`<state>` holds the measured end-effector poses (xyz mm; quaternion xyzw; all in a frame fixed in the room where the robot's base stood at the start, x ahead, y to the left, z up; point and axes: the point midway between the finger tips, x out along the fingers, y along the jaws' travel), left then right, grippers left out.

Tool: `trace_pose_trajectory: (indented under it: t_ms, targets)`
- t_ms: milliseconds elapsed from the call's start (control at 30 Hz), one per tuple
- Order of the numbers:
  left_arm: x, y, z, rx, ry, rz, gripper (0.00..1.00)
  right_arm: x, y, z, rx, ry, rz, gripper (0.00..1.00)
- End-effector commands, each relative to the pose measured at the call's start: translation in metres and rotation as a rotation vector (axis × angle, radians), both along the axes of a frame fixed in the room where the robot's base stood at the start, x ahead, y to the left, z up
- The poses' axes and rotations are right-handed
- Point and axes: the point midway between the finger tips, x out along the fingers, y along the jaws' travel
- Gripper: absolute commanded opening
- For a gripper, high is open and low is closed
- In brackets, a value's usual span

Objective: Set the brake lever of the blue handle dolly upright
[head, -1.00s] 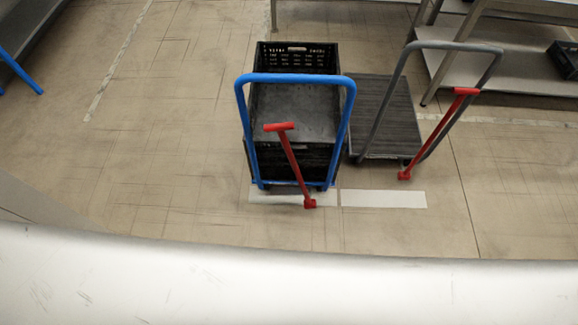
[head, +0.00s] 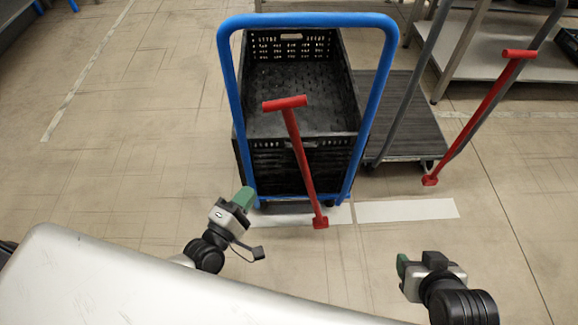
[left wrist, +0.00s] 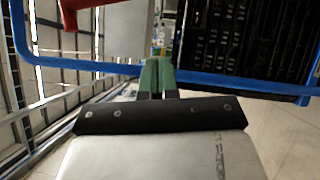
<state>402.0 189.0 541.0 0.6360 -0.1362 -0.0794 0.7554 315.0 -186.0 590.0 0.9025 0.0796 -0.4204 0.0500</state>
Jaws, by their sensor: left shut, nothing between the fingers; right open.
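The blue handle dolly carries black crates, and its tall blue handle (head: 308,20) faces me. Its red brake lever (head: 300,155) has a T-shaped grip at the top and a foot low down at the front. In the head view it slants, its grip left of its foot. My left gripper (head: 244,198) is shut and empty, left of the lever by the handle's lower left part. In the left wrist view its green fingers (left wrist: 157,76) are together, with part of the red lever (left wrist: 75,14) at the upper left. My right gripper (head: 402,266) is open, right of the lever and apart from it.
A grey handle dolly (head: 405,115) with its own red lever (head: 478,118) stands close on the right. The black crate (head: 350,85) on the blue handle dolly looks empty. A metal shelf (head: 490,75) stands at the back right. The floor on the left is clear.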

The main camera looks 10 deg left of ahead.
Motion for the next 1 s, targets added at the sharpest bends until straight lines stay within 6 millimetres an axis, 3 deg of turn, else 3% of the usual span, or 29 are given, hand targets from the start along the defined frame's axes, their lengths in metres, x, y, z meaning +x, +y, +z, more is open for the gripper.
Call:
trace_pose_trajectory:
  t_ms: [267,633,800,1000]
  targets:
    - [0.025,-0.009,0.007,-0.029,-0.009,-0.001,0.0,0.007,0.003,0.008,0.014,-0.063,0.004,0.52]
    - [0.099,-0.031,0.015,-0.026,-0.007,-0.001,0.0,0.031,0.012,0.024,0.057,-0.259,0.018,0.52]
    - [0.108,-0.054,0.02,-0.027,-0.004,-0.001,0.0,0.027,0.011,0.023,0.05,-0.231,0.016,0.52]
    - [0.113,-0.064,0.022,-0.024,-0.004,-0.001,0.0,0.026,0.01,0.022,0.048,-0.221,0.015,0.52]
